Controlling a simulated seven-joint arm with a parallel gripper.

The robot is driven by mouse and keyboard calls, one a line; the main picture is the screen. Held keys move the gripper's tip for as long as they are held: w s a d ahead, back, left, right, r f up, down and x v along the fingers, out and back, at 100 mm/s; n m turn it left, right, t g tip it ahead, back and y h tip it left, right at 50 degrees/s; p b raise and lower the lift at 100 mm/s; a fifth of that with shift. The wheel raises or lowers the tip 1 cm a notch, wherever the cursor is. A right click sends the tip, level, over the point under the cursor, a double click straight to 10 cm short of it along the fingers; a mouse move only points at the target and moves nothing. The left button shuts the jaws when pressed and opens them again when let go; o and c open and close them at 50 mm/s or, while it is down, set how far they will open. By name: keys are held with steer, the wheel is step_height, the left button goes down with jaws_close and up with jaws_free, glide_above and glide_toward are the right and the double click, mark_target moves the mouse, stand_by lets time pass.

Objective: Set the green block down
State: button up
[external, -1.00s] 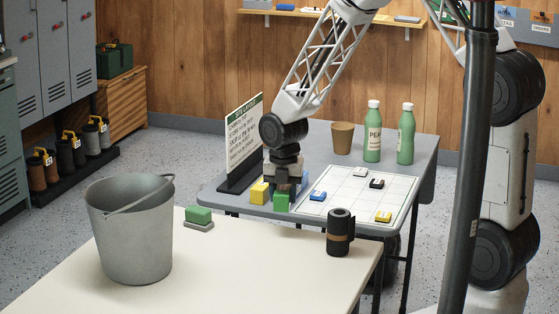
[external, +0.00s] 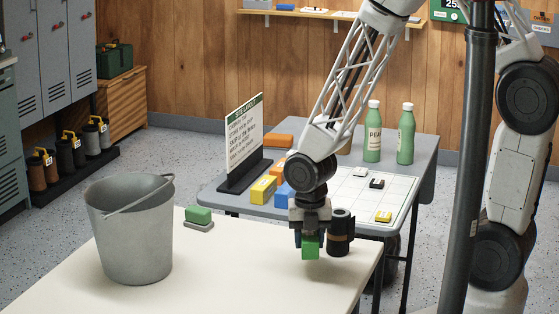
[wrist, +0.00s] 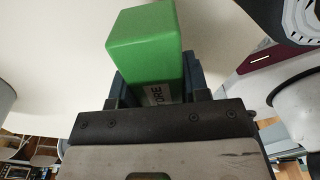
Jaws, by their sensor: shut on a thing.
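The green block (external: 311,250) is in my gripper (external: 311,238), which points down over the right part of the cream table (external: 235,280). In the wrist view the green block (wrist: 146,38) sticks out past the dark fingers of my gripper (wrist: 160,88), with part of a printed label showing near them. My gripper is shut on the block. The block's lower end looks close to the tabletop; I cannot tell whether it touches. The black cylinder (external: 341,228) with a brown band stands just right of and behind my gripper.
A grey bucket (external: 130,240) and a green-topped grey item (external: 199,216) stand further left on the cream table. The table is clear between them and my gripper. Behind, the grey table (external: 225,199) holds yellow, blue and orange blocks, a sign (external: 244,140), and a gridded sheet (external: 400,190).

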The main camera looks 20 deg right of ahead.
steer(key=shift+w, duration=0.15)
glide_above(253, 250)
steer(key=shift+w+f, duration=0.1)
steer(key=shift+f, duration=0.6)
stand_by(0.3)
steer(key=shift+f, duration=1.75)
steer(key=shift+f, duration=0.15)
steer(key=o, duration=1)
steer(key=shift+r, duration=6.15)
